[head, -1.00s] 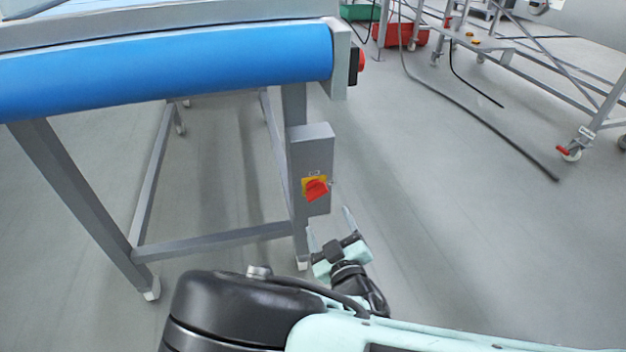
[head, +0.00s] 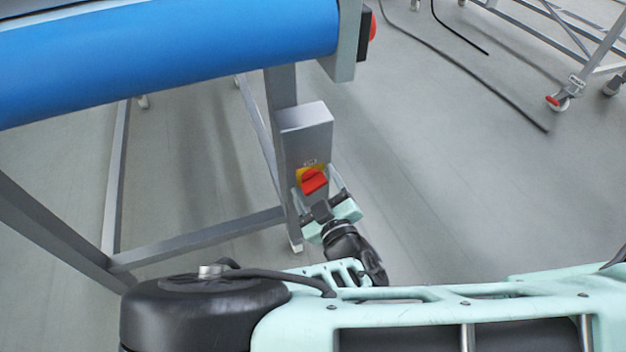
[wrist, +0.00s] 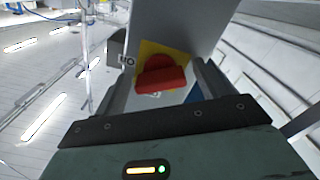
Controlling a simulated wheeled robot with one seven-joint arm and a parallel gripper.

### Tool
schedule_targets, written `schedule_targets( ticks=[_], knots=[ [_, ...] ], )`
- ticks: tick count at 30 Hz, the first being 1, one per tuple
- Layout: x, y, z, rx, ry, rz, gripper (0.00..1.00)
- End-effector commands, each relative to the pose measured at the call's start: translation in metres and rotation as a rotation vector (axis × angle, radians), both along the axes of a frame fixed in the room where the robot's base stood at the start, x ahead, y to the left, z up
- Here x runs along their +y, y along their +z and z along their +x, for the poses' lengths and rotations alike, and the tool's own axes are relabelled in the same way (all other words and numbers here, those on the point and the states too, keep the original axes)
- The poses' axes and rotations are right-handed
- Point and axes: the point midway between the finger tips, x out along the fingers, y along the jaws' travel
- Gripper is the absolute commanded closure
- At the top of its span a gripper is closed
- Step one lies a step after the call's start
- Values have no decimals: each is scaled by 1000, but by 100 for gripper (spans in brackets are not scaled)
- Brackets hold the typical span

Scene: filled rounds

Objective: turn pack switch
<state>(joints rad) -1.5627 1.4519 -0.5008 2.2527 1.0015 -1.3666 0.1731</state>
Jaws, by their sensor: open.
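The pack switch is a red rotary knob (head: 313,181) on a yellow plate (head: 301,175), set on the front of a grey box (head: 306,125) on the conveyor's leg. My gripper (head: 316,184) is open, with one finger on each side of the knob in the head view. In the wrist view the red knob (wrist: 161,76) shows between the two fingers, with the yellow plate (wrist: 148,48) behind it. I cannot tell whether either finger touches the knob.
The conveyor with its blue belt (head: 170,50) stands above and to the left, with a red button (head: 372,27) at its end. A steel brace (head: 200,238) runs low between the legs. A black cable (head: 480,92) lies on the floor at right.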

Motion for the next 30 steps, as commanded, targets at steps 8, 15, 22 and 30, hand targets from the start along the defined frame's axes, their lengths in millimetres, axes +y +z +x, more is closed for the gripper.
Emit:
schedule_targets(
  ticks=[8,15,22,30],
  knots=[
    [0,0,0,0,0,0,58],
    [0,0,0,-1,0,-4,72],
    [0,1,0,-20,0,-68,72],
    [0,2,0,-70,1,-240,72]
  ],
)
